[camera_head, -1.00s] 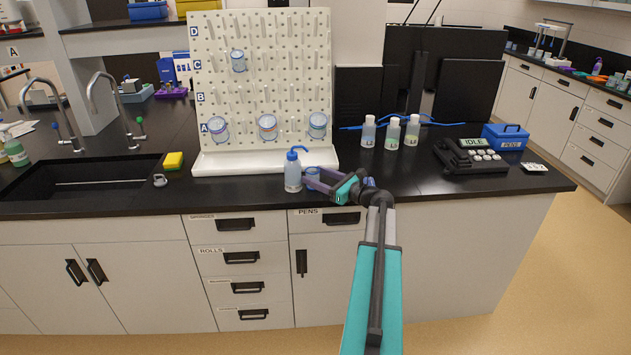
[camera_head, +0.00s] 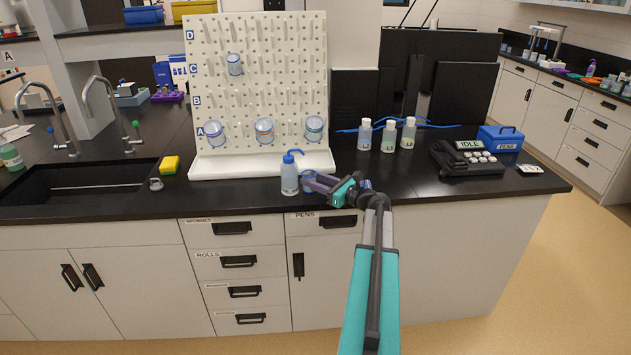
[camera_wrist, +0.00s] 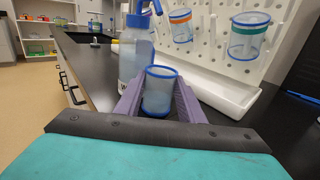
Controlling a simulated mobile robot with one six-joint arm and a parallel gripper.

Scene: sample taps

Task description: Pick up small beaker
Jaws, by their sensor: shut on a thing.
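The small beaker (camera_wrist: 160,92) is clear with a blue rim. In the wrist view it stands upright between the purple fingers of my gripper (camera_wrist: 158,104), which are shut on it. In the head view my gripper (camera_head: 318,184) is low over the black counter, just right of a blue-capped wash bottle (camera_head: 289,176). The beaker is small there and partly covered by the fingers. I cannot tell whether its base touches the counter. The wash bottle (camera_wrist: 134,55) stands close behind the beaker's left side in the wrist view.
A white pegboard (camera_head: 262,80) with several hanging beakers stands behind, on a white tray (camera_head: 225,164). Right of it are three bottles (camera_head: 388,135), a dark device (camera_head: 470,160) and a blue pens box (camera_head: 500,139). The sink (camera_head: 75,177) is at left. The counter's front edge is close.

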